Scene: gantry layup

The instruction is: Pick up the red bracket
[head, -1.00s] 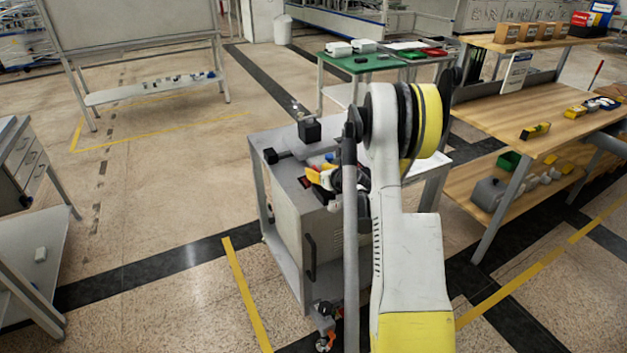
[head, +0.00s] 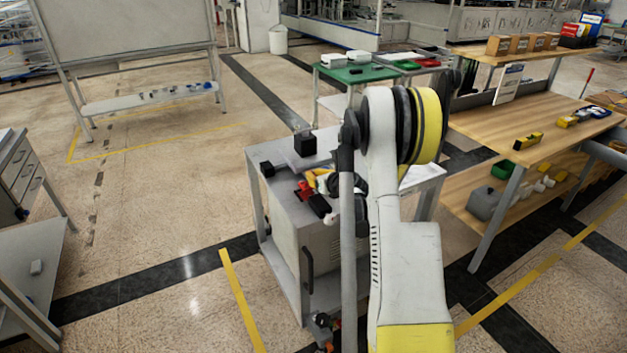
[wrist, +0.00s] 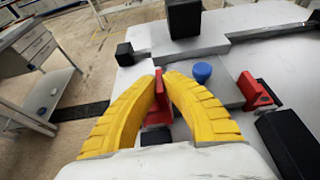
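In the wrist view, the two yellow fingers of my gripper (wrist: 163,76) curve inward. Their tips close on either side of the upright plate of a red bracket (wrist: 160,97). The bracket's lower part shows below, between the fingers; whether it is clear of the surface I cannot tell. A second red L-shaped piece (wrist: 257,91) stands to the right, apart from the gripper. In the head view, my gripper (head: 314,179) is over the grey cart top (head: 277,146), partly hidden by my arm, with red (head: 304,191) showing beside its yellow fingers.
A blue round piece (wrist: 202,72) sits just beyond the right finger. Black blocks (wrist: 184,17) and (wrist: 124,54) stand further back, and a long black piece (wrist: 290,142) lies at right. A wooden workbench (head: 490,129) and a green-topped table (head: 340,74) stand beyond the cart.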

